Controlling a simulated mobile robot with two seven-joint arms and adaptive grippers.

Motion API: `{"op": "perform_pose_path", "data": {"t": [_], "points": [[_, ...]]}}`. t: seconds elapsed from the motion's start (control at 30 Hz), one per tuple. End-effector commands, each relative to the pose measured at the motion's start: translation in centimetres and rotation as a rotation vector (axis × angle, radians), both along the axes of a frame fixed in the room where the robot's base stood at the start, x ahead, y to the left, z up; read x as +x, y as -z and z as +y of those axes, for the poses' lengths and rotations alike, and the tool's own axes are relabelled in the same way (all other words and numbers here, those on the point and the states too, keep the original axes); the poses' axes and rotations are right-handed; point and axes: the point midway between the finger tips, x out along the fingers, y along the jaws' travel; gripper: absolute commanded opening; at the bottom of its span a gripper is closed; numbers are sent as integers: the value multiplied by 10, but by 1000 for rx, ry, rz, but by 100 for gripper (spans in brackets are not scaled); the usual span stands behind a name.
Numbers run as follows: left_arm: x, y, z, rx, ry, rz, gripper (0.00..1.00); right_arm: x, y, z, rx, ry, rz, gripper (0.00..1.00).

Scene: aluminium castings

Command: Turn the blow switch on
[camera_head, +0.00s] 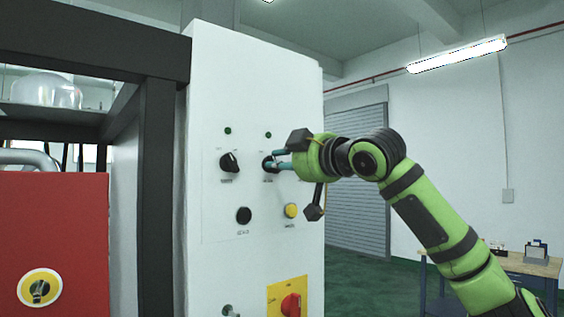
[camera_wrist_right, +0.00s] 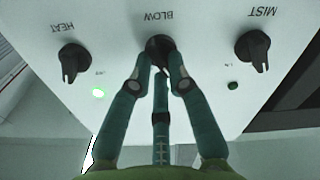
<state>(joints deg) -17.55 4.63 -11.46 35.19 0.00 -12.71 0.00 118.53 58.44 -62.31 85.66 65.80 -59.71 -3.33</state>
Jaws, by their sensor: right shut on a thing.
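The blow switch is a black rotary knob (camera_head: 268,163) on the white panel, and it also shows under the upside-down BLOW label in the right wrist view (camera_wrist_right: 158,46). My right gripper (camera_head: 277,162) is at this knob, its teal fingers (camera_wrist_right: 162,68) shut on it. The fingers cover part of the knob, so its pointer angle is not clear. The lamp above the blow switch (camera_head: 268,135) looks dark green in the head view. My left gripper is not in view.
The mist knob (camera_head: 229,162) is left of the blow switch. Below are a black button (camera_head: 244,215), a yellow button (camera_head: 291,210) and a red rotary switch (camera_head: 291,305).

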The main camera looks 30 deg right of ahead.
Motion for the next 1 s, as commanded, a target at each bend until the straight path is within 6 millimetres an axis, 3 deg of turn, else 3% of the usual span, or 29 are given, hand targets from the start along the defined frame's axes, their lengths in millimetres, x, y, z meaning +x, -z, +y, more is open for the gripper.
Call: {"op": "perform_pose_path", "data": {"t": [0.33,1.0], "points": [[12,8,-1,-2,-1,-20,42,2,4,-1,227,-1,19,0],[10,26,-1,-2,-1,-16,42,2,6,-3,822,-1,67,0]]}}
